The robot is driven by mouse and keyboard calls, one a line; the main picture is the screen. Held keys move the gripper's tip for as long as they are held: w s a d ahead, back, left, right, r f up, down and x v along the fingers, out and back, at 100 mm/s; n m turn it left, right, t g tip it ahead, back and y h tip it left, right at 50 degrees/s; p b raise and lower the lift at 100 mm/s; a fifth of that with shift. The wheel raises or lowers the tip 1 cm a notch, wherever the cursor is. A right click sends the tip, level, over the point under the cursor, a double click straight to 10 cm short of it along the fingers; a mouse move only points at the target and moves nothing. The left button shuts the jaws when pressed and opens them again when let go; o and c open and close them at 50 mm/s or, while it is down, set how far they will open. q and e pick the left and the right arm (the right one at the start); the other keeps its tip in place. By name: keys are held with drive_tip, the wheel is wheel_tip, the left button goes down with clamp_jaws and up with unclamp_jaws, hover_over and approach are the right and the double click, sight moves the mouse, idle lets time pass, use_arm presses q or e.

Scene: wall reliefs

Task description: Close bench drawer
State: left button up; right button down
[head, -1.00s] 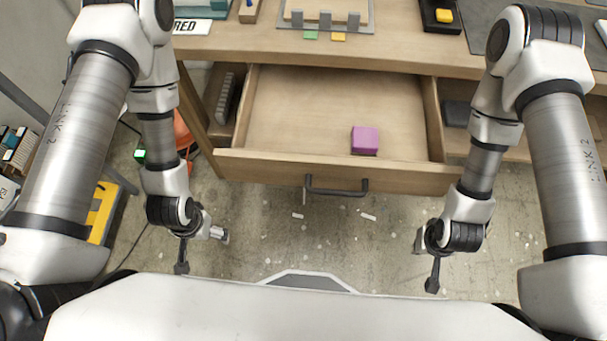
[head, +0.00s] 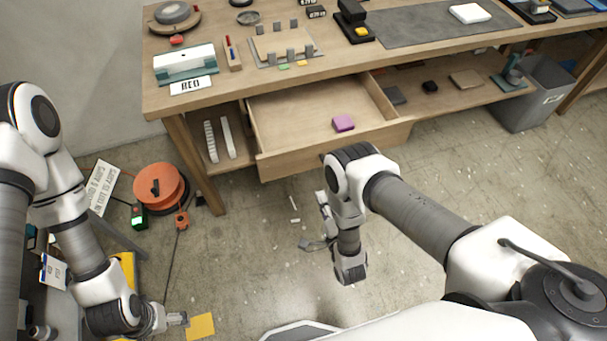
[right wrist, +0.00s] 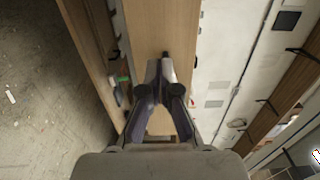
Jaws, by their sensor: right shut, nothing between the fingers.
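The bench drawer (head: 290,115) is pulled out, with its wooden inside showing in the head view. A purple block (head: 343,123) lies in it.
The wooden bench top (head: 215,100) carries trays and blocks. A lower shelf (head: 455,98) holds small items right of the drawer. An orange cable reel (head: 160,187) stands on the floor left of the bench, a grey bin (head: 530,95) at the right. Floor before the drawer is mostly clear.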

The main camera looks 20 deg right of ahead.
drive_tip(key=shift+w+a+b, duration=0.5)
drive_tip(key=shift+w+b, duration=0.6)
drive_tip(key=shift+b, duration=2.55)
drive_tip(key=b, duration=0.4)
approach(305, 161)
drive_tip(key=w, duration=0.6)
drive_tip(key=shift+w+a+r, duration=0.15)
drive_tip(key=shift+r, duration=0.1)
drive_tip(key=shift+w+f, duration=0.1)
drive_tip(key=shift+w, duration=0.35)
